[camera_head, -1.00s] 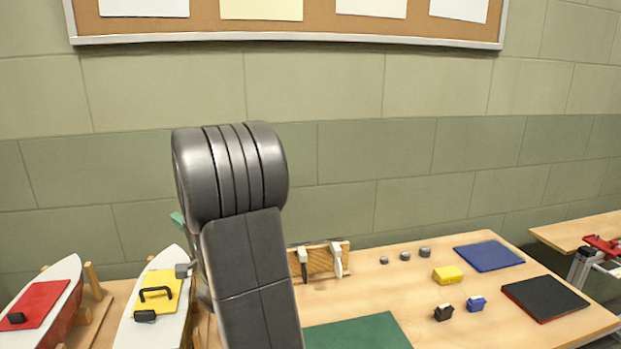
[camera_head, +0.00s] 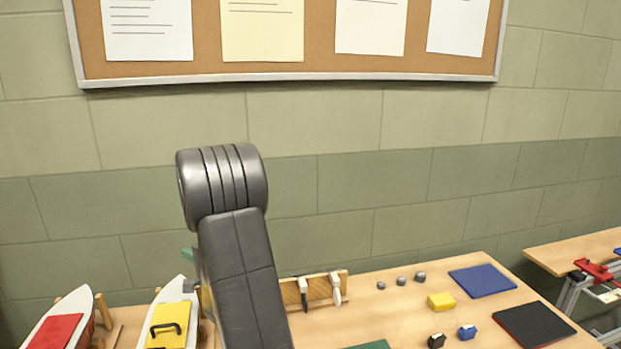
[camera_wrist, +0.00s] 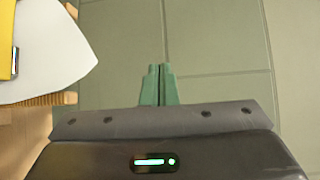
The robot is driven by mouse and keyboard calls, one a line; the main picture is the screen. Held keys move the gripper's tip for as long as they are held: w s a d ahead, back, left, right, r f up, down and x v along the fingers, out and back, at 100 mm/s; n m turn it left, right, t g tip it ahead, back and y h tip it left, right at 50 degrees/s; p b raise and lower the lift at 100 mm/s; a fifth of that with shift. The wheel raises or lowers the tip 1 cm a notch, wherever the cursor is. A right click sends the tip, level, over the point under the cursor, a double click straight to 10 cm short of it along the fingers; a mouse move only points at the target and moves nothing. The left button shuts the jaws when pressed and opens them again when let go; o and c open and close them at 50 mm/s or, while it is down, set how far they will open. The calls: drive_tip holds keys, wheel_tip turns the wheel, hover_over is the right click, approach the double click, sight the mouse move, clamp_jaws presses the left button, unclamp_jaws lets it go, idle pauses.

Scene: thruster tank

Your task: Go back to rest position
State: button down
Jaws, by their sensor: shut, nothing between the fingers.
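My gripper (camera_wrist: 160,84) shows in the wrist view with its two green fingers together and nothing between them. It points toward the green block wall. In the head view a bit of green finger (camera_head: 188,253) shows behind my dark arm, which rises in front of the table and hides the rest of the gripper. The boat with the yellow hatch (camera_head: 167,324) and black handle stands just left of my arm. Its white tip (camera_wrist: 60,55) shows at the left of the wrist view, apart from the fingers.
A boat with a red panel (camera_head: 55,331) stands further left. The table (camera_head: 390,315) holds a wooden rack (camera_head: 318,289), grey pieces, a yellow block (camera_head: 441,301), a blue mat (camera_head: 482,280) and a black mat (camera_head: 533,325). A second table (camera_head: 570,251) with a red clamp (camera_head: 597,270) is at right.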

drive_tip(key=shift+w+a+f+m+g+h+p, duration=0.1)
drive_tip(key=shift+w+f+m+g+h+p, duration=0.3)
drive_tip(key=shift+p, duration=0.7)
drive_tip(key=shift+w, duration=0.1)
